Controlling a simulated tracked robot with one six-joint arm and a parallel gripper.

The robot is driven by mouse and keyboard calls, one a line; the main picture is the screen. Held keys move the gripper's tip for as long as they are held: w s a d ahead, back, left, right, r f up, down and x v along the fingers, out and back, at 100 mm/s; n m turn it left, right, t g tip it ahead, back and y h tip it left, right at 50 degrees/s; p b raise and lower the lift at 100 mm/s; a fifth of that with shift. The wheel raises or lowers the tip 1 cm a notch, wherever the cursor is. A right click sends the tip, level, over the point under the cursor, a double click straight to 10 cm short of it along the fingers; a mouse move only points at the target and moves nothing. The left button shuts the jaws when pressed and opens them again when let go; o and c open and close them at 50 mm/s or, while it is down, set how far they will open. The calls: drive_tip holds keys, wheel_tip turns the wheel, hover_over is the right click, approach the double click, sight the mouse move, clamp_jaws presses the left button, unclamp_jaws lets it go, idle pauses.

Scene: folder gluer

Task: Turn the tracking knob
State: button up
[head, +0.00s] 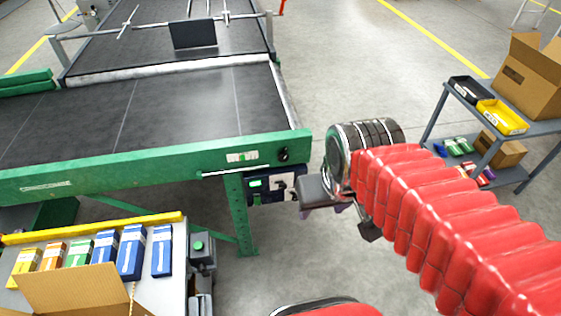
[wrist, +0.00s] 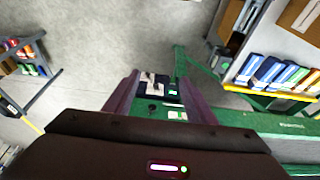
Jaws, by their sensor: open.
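The tracking knob (head: 283,155) is a small black round knob at the right end of the green side rail of the conveyor, beside a white label. It also shows in the wrist view (wrist: 153,107), between the two purple fingers. My gripper (head: 318,192) is to the right of the rail end and lower in the picture. In the wrist view my gripper (wrist: 158,82) is open, with nothing held between its fingers. The fingers look apart from the knob. My red-sleeved arm reaches in from the lower right and partly hides the gripper in the head view.
A control box (head: 272,187) with a green display and switches hangs under the rail near my gripper. A green leg (head: 239,215) stands beside it. A grey shelf cart (head: 440,118) with bins is at right.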

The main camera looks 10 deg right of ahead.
wheel_tip(320, 180, down, 8)
drive_tip(key=w+g, duration=0.1)
drive_tip(key=g, duration=0.1)
drive_tip(key=n+t, duration=0.4)
drive_tip(key=t, duration=1.2)
approach(284, 159)
drive_tip(key=s, duration=0.5)
drive_tip(key=shift+s+f, duration=0.1)
drive_tip(key=shift+f, duration=0.05)
drive_tip(key=shift+m, duration=0.3)
drive_tip(key=w, duration=1.4)
